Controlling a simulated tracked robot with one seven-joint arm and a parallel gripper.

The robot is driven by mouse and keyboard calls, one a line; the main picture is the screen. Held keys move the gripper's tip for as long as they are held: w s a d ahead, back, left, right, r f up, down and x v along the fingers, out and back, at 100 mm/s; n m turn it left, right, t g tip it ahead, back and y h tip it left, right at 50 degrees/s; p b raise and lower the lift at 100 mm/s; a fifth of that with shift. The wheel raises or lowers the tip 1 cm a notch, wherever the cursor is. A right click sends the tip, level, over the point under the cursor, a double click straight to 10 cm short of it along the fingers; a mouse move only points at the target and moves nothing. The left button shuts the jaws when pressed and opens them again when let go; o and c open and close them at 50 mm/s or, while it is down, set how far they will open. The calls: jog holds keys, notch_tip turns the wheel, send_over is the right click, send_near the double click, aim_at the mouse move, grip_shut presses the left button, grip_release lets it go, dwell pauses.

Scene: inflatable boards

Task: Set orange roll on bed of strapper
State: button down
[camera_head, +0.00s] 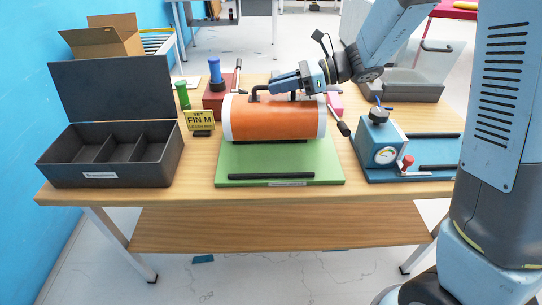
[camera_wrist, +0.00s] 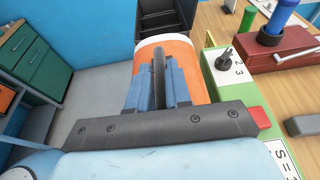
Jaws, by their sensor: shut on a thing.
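The orange roll (camera_head: 275,118) has white ends and a black handle on top. It lies crosswise over the green bed (camera_head: 282,165), which has a black bar along its front. A second dark bar shows at the roll's lower edge; I cannot tell whether the roll rests on the bed or hangs just above it. My gripper (camera_head: 272,88) comes in from the upper right and is shut on the roll's handle. In the wrist view, my blue fingers (camera_wrist: 158,82) close around the black handle, with the orange roll (camera_wrist: 190,50) behind them. The handle hides part of the roll.
A dark open box (camera_head: 110,158) with compartments stands left, beside a yellow sign (camera_head: 199,120).

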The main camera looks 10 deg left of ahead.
aim_at(276, 119)
jog(key=shift+s+a, duration=0.35)
jog(key=shift+a, duration=0.05)
jog(key=shift+f, duration=4.95)
jog(key=c, duration=1.1)
grip_release()
jog(key=shift+o, duration=0.2)
